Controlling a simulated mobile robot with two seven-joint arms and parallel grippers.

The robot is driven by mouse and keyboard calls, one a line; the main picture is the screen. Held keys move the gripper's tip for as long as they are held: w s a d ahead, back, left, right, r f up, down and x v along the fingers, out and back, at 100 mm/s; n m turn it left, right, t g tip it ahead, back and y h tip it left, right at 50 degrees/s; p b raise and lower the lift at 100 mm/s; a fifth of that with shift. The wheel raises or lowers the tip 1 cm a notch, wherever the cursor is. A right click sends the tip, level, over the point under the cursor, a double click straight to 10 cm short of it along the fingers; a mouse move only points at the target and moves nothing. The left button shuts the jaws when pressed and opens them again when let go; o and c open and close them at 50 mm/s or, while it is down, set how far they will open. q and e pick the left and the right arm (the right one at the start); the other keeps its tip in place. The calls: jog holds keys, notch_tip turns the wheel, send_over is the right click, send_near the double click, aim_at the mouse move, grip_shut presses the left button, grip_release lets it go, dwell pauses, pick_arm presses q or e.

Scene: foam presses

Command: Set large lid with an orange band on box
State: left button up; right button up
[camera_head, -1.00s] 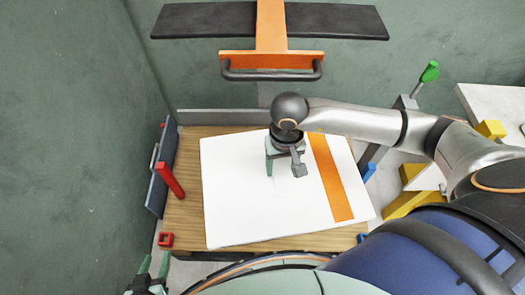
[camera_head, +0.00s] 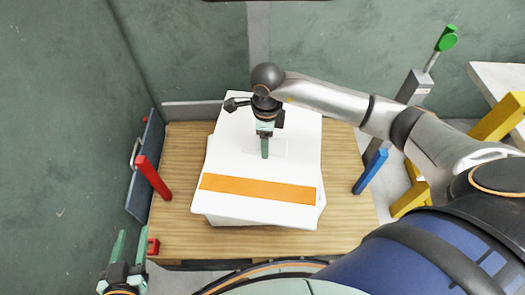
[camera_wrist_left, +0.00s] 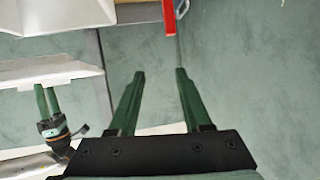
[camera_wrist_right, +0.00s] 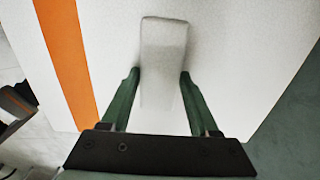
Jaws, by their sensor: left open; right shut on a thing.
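The large white lid (camera_head: 225,145) with an orange band (camera_head: 258,189) hangs level over the white box (camera_head: 233,223). The band lies along the lid's near side. In the left wrist view, a gap shows between lid (camera_wrist_left: 45,72) and box (camera_wrist_left: 50,14). My right gripper (camera_head: 265,150) is shut on the white handle (camera_wrist_right: 163,60) on the lid's top. My left gripper (camera_head: 131,238) is open and empty, left of the table's near corner.
The box stands on a wooden table (camera_head: 345,225). A red post (camera_head: 153,177) and a red block (camera_head: 153,246) are at its left, a blue post (camera_head: 370,171) at its right. A green-knobbed lever (camera_head: 447,39) and yellow parts (camera_head: 498,117) stand further right.

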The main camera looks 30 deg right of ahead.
pick_arm(q)
jog(key=w+f+t+b, duration=0.1)
jog(key=b, duration=0.3)
jog(key=w+d+t+b, duration=0.1)
jog(key=b, duration=0.4)
jog(key=shift+f+m+h, duration=0.35)
jog(key=shift+m+h, duration=0.05)
pick_arm(e)
jog(key=w+d+f+m, duration=0.1)
jog(key=w+f+m, duration=0.4)
jog(key=m, duration=1.1)
notch_tip(320, 180, down, 4)
jog(key=shift+d+r, duration=0.2)
